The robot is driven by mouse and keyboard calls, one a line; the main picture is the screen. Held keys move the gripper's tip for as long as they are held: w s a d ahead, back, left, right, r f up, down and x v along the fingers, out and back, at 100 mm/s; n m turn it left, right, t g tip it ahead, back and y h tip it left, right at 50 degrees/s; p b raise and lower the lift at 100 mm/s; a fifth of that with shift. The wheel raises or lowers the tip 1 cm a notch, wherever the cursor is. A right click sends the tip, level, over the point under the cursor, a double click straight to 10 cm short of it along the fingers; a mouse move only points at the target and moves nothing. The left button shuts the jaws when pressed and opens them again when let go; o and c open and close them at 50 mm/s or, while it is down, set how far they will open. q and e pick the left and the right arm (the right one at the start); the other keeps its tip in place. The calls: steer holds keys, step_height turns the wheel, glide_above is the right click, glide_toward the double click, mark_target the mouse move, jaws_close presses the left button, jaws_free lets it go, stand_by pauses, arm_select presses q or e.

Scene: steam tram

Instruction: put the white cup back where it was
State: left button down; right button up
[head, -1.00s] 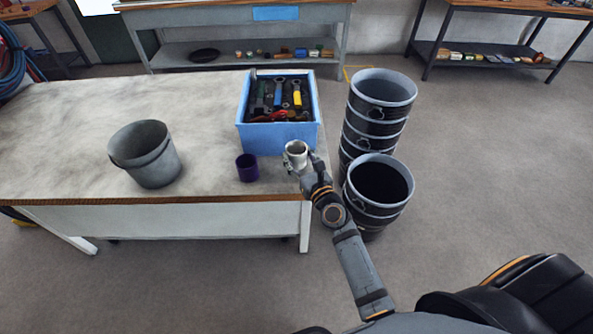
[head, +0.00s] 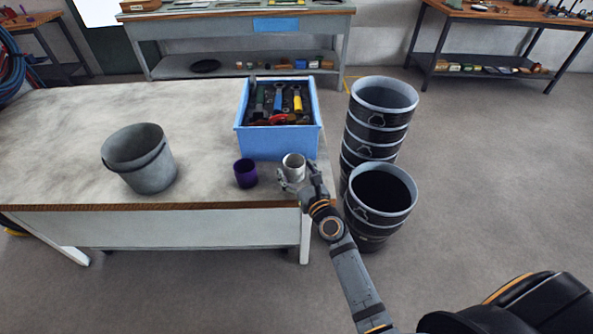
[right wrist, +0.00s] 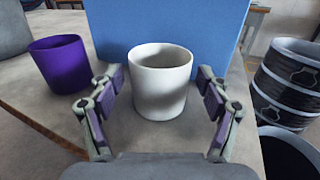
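The white cup (head: 293,167) stands upright on the table near its right front edge, just in front of the blue box. It also shows in the right wrist view (right wrist: 160,85), between the fingers. My right gripper (head: 300,181) is open around the cup, with a visible gap on each side between finger pads and cup wall (right wrist: 160,100). A purple cup (head: 246,173) stands upright on the table just left of the white cup; it shows at the left of the wrist view (right wrist: 62,62). My left gripper is not in view.
The blue box (head: 278,142) of tools stands directly behind the white cup. A grey bucket (head: 140,160) is on the left of the table (head: 60,130). Stacked dark bins (head: 378,195) stand on the floor close to the table's right edge. Workbenches stand farther back.

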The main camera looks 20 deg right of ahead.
steer(key=shift+r, duration=0.25)
steer(key=s+d+b, duration=0.1)
steer(key=s+b, duration=0.2)
steer(key=s, duration=0.9)
steer(key=shift+d, duration=0.15)
